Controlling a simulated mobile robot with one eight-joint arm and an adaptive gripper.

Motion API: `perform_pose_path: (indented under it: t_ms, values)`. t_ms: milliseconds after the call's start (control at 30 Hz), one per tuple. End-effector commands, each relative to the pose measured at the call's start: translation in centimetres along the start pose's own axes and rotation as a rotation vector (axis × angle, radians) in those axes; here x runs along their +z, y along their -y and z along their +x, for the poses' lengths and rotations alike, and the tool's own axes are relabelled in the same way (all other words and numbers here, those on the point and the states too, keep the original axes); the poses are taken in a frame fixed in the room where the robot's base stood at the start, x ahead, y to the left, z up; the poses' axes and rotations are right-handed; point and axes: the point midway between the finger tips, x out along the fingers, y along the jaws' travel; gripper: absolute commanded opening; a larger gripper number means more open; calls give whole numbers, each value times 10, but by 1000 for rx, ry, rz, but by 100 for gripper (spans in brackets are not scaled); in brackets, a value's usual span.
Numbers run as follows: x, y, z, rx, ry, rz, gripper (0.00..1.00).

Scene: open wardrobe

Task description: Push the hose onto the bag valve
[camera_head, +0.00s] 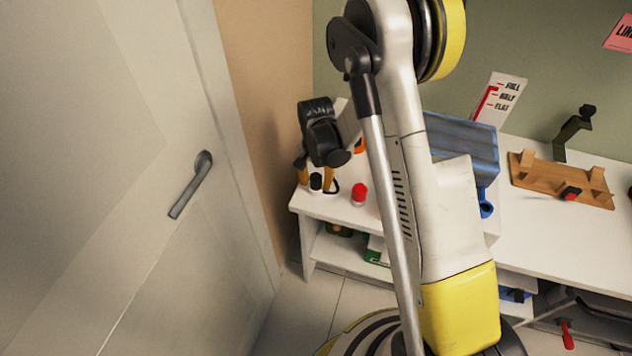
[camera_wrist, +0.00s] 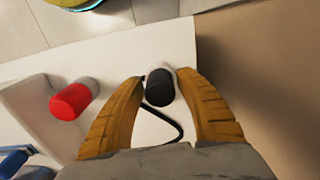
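My gripper (camera_wrist: 160,77) is open, its two yellow fingers on either side of a small white piece with a black cap (camera_wrist: 160,87). A gap shows beside the piece, so the fingers do not clasp it. In the head view my gripper (camera_head: 316,176) is over the shelf's left end, fingers down, with the black-capped piece (camera_head: 316,182) between them. A thin black cord (camera_wrist: 165,117) curves beside that piece; whether it is the hose is unclear.
A red-capped white piece (camera_head: 359,194) stands right of my gripper and also shows in the wrist view (camera_wrist: 72,101). The white shelf (camera_head: 520,235) holds a wooden rack (camera_head: 560,180). A FULL/HALF/FLAT gauge (camera_head: 497,98) stands behind. A door with a handle (camera_head: 190,187) is at left.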

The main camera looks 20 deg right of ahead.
Motion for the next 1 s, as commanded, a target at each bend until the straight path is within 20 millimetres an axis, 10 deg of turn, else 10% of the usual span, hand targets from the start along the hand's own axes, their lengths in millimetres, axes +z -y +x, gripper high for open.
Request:
perform_pose_path:
  t_ms: [133, 267, 300, 367, 1000]
  values:
    - [0, 0, 0, 0, 0, 0, 0]
    - [0, 0, 0, 0, 0, 0, 0]
    - [0, 0, 0, 0, 0, 0, 16]
    - [0, 0, 0, 0, 0, 0, 0]
    - [0, 0, -8, 0, 0, 0, 0]
